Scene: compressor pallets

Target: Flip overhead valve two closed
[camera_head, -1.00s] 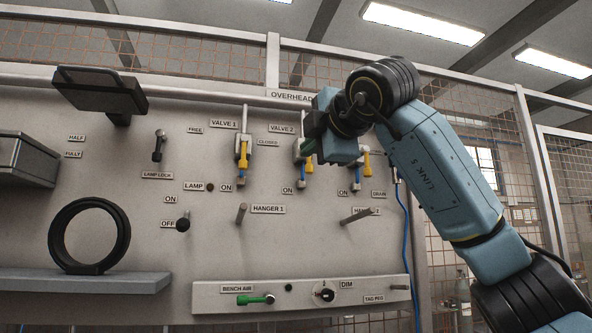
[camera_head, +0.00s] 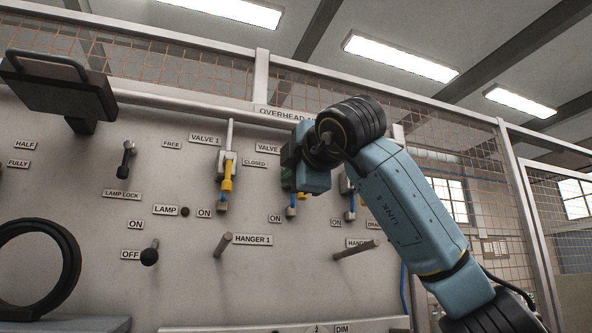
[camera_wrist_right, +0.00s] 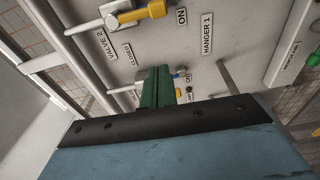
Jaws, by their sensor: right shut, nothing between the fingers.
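Valve two (camera_head: 291,198) is under the "VALVE 2" label on the panel. In the right wrist view, the "VALVE 2" label (camera_wrist_right: 105,43) lies to the left of the fingers. My left gripper is not in view.
Valve 1 (camera_head: 227,178), its yellow handle hanging down, is left of my right gripper. A third valve (camera_head: 347,186) is close on the right, partly behind my arm. Hanger pegs (camera_head: 223,244) and (camera_head: 357,249) stick out below. A black lever (camera_head: 125,158) is farther left.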

